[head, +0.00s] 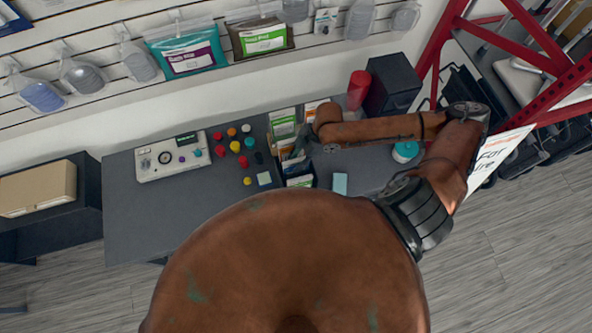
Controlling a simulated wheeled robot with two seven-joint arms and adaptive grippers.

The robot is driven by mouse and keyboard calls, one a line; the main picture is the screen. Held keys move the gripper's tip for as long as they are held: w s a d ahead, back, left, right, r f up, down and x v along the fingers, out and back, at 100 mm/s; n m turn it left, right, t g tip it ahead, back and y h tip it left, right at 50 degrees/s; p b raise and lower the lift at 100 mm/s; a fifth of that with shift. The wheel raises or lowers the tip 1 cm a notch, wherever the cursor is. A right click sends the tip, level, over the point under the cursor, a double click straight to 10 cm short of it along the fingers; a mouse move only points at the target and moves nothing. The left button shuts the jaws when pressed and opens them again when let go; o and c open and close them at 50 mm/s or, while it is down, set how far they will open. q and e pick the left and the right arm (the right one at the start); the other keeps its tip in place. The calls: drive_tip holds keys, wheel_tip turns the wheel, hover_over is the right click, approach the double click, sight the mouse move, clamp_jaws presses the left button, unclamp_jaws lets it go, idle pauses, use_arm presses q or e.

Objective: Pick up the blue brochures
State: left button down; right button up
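A dark brochure holder (299,182) stands on the grey desk and holds several upright brochures with green, orange and white covers. I cannot make out clearly which of them are blue; part of the holder is hidden by my arm. My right gripper (294,152) reaches in from the right, with its dark fingers at the holder among the brochures. The fingers are small and dark against it, so I cannot tell whether they are open or shut on anything. A flat pale blue item (340,183) lies on the desk right of the holder. My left gripper is not in view.
On the grey desk (125,215) are a white control box (172,157), several coloured knobs (235,147), a red cylinder (358,88), a black box (392,84) and a teal-topped tub (405,151). A red metal rack (440,45) stands right. The desk's front left is clear.

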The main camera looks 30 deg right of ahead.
drive_tip(key=shift+f+p, duration=0.25)
drive_tip(key=shift+p, duration=0.05)
idle(0.7)
drive_tip(key=shift+c, duration=0.4)
clamp_jaws()
